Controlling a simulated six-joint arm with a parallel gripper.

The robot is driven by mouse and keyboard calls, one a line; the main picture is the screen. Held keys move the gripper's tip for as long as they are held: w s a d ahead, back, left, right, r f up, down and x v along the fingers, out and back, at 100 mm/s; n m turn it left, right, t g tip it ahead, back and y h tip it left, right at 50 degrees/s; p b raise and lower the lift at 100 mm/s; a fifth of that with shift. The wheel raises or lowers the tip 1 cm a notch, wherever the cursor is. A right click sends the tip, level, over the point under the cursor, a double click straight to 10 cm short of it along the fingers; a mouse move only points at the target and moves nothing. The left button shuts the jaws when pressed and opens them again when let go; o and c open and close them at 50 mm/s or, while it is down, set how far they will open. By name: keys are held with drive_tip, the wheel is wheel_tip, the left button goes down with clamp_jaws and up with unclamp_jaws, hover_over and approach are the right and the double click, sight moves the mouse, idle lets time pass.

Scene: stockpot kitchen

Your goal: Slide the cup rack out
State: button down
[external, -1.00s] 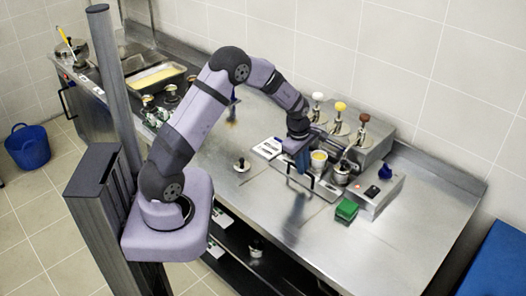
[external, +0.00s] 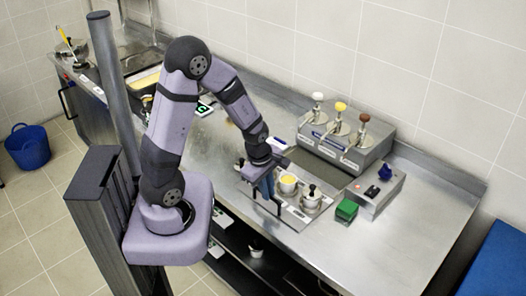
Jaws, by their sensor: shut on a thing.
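The cup rack (external: 289,217) is a flat metal tray on the steel counter. It lies clear in front of the pump dispenser, with a dark strip (external: 321,166) showing between them. On it stand a cup with yellow contents (external: 288,184) and a metal cup with a black knob (external: 311,198), both upright. My gripper (external: 268,199) points down at the rack's near-left side and is shut on the rack's dark handle. The fingers hide part of the handle.
The dispenser (external: 343,146) with white, yellow and brown pump heads stands behind the rack. A green block (external: 346,210) and a metal box with a blue knob (external: 376,191) are to the right. The counter's front edge (external: 283,246) is close. The right counter is bare.

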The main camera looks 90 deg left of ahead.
drive_tip(key=shift+s+d, duration=0.2)
drive_tip(key=c, duration=1.8)
unclamp_jaws()
drive_tip(key=shift+c, duration=0.2)
drive_tip(key=shift+r, duration=0.1)
wheel_tip(320, 180, up, 7)
drive_tip(key=s+d, duration=0.1)
drive_tip(key=shift+b, duration=0.3)
